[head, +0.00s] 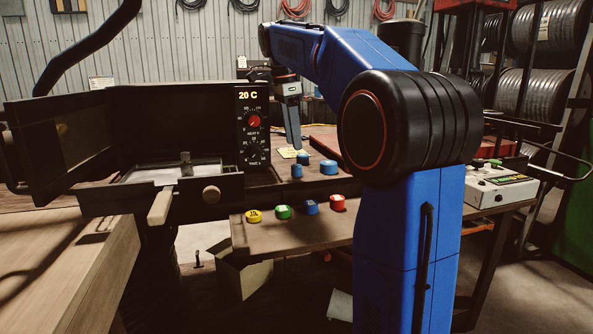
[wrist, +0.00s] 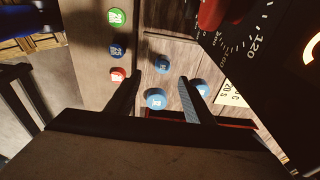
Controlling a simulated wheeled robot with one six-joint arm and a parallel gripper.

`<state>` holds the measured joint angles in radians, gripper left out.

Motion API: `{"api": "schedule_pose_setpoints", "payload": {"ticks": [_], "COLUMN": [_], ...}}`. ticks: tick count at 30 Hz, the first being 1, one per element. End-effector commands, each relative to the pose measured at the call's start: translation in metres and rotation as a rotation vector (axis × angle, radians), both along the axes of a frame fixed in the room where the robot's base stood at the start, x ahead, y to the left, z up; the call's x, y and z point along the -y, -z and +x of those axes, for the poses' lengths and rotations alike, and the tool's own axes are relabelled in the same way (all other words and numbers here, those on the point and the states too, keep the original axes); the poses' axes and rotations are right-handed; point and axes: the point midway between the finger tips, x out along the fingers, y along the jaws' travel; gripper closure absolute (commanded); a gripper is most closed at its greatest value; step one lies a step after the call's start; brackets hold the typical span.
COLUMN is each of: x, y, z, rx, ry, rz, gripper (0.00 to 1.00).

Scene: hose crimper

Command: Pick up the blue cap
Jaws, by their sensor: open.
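A dark blue cap (head: 311,207) lies on the front of the wooden bench, between a green cap (head: 283,212) and a red cap (head: 337,203). It also shows in the wrist view (wrist: 117,50), to the left of my fingers. Farther back are lighter blue round pieces: a wide one (head: 329,167), a narrow one (head: 297,171) and one partly hidden (head: 303,159). My gripper (head: 291,146) is open and empty above these back pieces. In the wrist view, one light blue piece (wrist: 156,98) appears between my gripper's fingers (wrist: 160,77); contact cannot be told.
A yellow cap (head: 252,216) sits at the row's left end. A black heater box (head: 253,125) with a red knob and a 20 C display stands left of my gripper. A white device (head: 500,186) stands at right. The bench between the two groups is clear.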

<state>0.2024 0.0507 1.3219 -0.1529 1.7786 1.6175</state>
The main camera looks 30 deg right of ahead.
Motion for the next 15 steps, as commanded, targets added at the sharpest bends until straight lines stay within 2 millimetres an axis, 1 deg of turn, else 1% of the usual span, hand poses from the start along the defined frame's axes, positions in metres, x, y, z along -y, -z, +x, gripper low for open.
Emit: {"api": "schedule_pose_setpoints", "payload": {"ticks": [3, 11, 15], "x": [0.002, 0.004, 0.006], "y": [0.013, 0.029, 0.048], "z": [-0.001, 0.0, 0.003], "rx": [0.0, 0.0, -0.002], "ry": [0.0, 0.0, 0.0], "rz": [0.0, 0.0, 0.001], "gripper": [0.52, 0.52, 0.52]}}
